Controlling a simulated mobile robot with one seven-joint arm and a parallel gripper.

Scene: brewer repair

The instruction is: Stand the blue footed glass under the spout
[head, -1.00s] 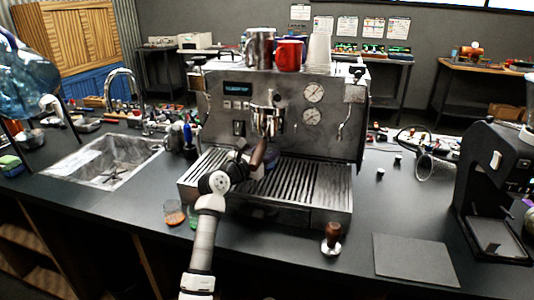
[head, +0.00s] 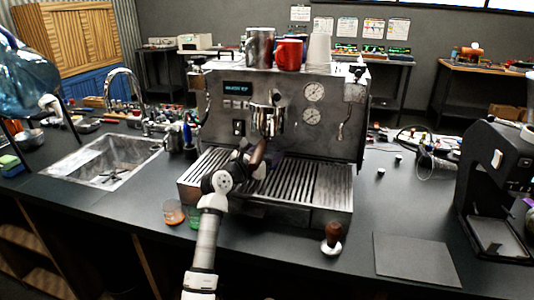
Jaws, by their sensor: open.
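The espresso machine (head: 228,110) stands at the middle of the counter. Its spout area is under the group head (head: 268,122), with a brown handle (head: 258,152) pointing toward me. My gripper (head: 258,168) is over the left half of the slatted drip tray (head: 312,185), below the group head. It is open, but my wrist hides most of the fingers. A faint bluish patch (head: 276,158) just right of the gripper may be the blue footed glass; its outline and foot are not clear, and I cannot tell whether it touches the tray.
A small amber glass (head: 174,213) and a partly hidden green one (head: 194,216) stand left of my arm. A tamper (head: 332,240) stands before the machine. A dark mat (head: 415,260) and a grinder (head: 490,190) are right. Cups stand on top of the machine.

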